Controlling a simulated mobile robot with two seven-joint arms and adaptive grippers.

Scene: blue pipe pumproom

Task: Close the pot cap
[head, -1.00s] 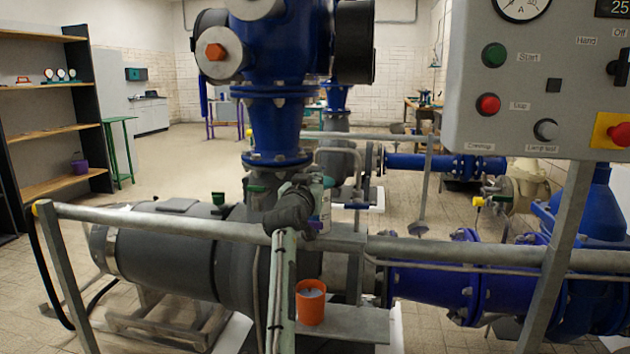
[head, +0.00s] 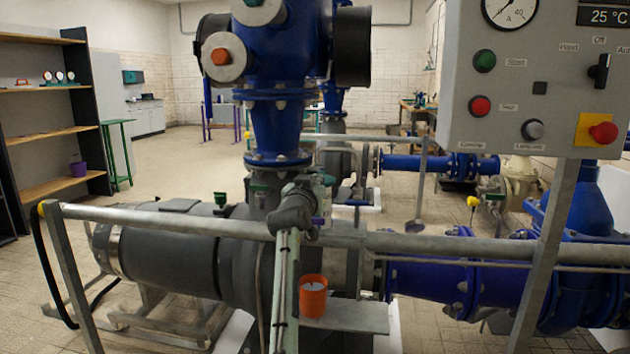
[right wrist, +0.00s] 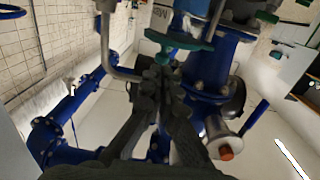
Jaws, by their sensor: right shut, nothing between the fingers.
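An orange pot (head: 313,303) stands upright on a metal ledge below the handrail in the head view. No lid shows on it. A small green cup-like fitting (head: 220,199) sits on top of the grey motor, and whether this is the pot meant is unclear. My right gripper (head: 312,190) is at the end of the arm rising in mid-picture, in front of the pump. In the right wrist view its dark fingers (right wrist: 160,82) are shut and empty. Their tips are close to a teal disc-shaped part (right wrist: 182,40) with a small green knob; contact cannot be told. My left gripper is out of view.
A grey handrail (head: 430,243) crosses in front of the pump. The blue vertical pipe (head: 277,128) rises behind my right arm. A control panel (head: 535,90) hangs at the upper right. Shelves (head: 50,120) stand at the left, with open floor behind the motor.

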